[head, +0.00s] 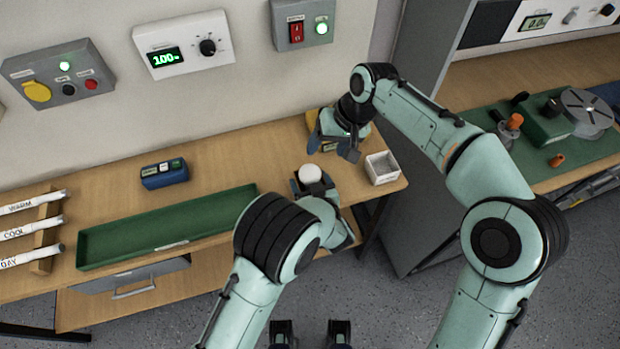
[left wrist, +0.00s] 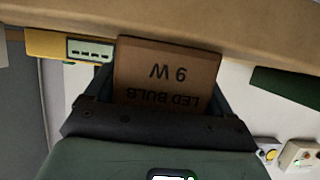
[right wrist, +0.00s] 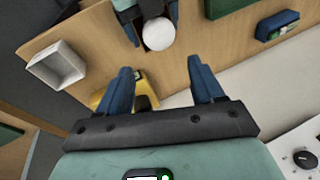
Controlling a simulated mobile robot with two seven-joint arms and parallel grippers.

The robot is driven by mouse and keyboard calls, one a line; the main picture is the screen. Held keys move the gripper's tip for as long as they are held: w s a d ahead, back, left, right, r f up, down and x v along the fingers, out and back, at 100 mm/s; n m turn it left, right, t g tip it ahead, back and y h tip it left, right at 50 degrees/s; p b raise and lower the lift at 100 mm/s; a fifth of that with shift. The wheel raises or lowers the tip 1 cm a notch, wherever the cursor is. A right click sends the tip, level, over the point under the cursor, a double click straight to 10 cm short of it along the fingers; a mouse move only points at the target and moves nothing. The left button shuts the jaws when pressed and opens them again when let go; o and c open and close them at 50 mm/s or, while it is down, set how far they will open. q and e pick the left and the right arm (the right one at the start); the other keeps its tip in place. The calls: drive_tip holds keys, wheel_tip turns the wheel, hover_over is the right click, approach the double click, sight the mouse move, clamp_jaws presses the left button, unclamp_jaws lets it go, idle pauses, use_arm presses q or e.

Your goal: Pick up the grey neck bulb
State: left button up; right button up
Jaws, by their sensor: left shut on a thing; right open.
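A white round bulb (head: 310,173) shows at my left gripper (head: 313,186), near the bench's front edge. It also shows in the right wrist view (right wrist: 158,34), close to the left fingers. Its neck is hidden, so I cannot tell its colour. In the left wrist view, my left gripper is shut on a brown carton (left wrist: 167,77) marked LED BULB 9 W. I cannot tell whether the bulb sits in the carton. My right gripper (head: 333,147) is open and empty above the bench, behind the bulb, fingers pointing down.
A yellow device (right wrist: 122,92) lies below the right gripper. A small white open box (head: 382,168) stands at the bench's right end. A long green tray (head: 165,228) and a blue meter (head: 164,173) are to the left. Marked tubes (head: 32,228) rest on a far-left rack.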

sight(314, 170)
drive_tip(key=x, duration=0.6)
drive_tip(key=shift+f, duration=0.25)
drive_tip(key=shift+s+x, duration=0.15)
drive_tip(key=shift+x, duration=1.25)
drive_tip(key=shift+s+x, duration=0.15)
drive_tip(key=shift+x, duration=1.25)
drive_tip(key=shift+f, duration=0.1)
drive_tip(key=c, duration=0.7)
